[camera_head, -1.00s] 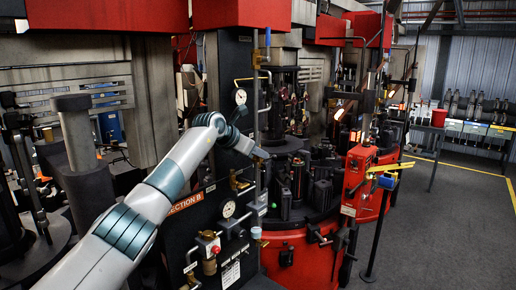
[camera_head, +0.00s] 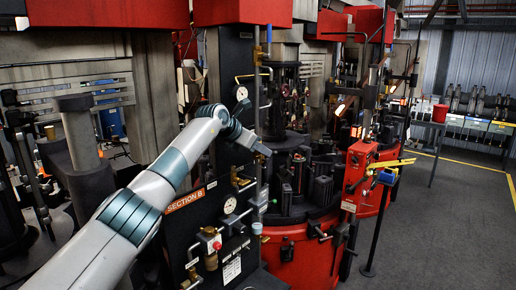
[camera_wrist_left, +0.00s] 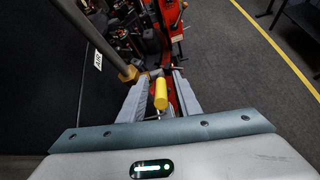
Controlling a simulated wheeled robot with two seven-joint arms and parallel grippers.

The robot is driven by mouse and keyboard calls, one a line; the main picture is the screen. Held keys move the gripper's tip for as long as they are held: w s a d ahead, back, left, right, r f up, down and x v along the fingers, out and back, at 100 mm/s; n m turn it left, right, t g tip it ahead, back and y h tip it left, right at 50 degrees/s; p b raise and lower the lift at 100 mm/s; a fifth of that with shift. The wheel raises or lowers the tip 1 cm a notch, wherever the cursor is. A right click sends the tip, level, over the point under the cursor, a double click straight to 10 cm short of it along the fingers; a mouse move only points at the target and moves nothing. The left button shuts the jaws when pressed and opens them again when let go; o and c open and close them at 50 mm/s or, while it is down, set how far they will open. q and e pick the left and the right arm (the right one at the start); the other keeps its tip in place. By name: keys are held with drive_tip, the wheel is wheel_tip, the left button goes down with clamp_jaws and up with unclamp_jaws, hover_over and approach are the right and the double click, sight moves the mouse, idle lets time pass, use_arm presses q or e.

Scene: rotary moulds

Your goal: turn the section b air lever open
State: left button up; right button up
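The section B panel (camera_head: 207,220) is a dark upright board with an orange SECTION B label (camera_head: 185,200), gauges and brass valves. My left gripper (camera_head: 264,151) is in front of the panel's upper right side. In the left wrist view, my left gripper (camera_wrist_left: 161,78) is open, with one finger on each side of a yellow lever handle (camera_wrist_left: 160,93). Gaps show between the handle and both fingers. A brass fitting (camera_wrist_left: 129,74) on a pipe sits just left of the fingers, beside an AIR label (camera_wrist_left: 98,61). My right gripper is not in view.
A red machine base (camera_head: 300,255) with dark moulds stands right of the panel. A red control box (camera_head: 360,165) and a yellow bar on a post (camera_head: 377,225) stand farther right. Grey floor (camera_head: 440,230) is clear at the right.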

use_arm(q)
drive_tip(key=shift+s+r, duration=0.1)
drive_tip(key=shift+b+v, duration=0.75)
drive_tip(key=shift+v, duration=0.05)
drive_tip(key=b+v, duration=0.7)
drive_tip(key=v, duration=0.8)
drive_tip(key=shift+s+a+r+b, duration=0.15)
drive_tip(key=shift+s+a+b, duration=0.05)
drive_tip(key=shift+b, duration=0.1)
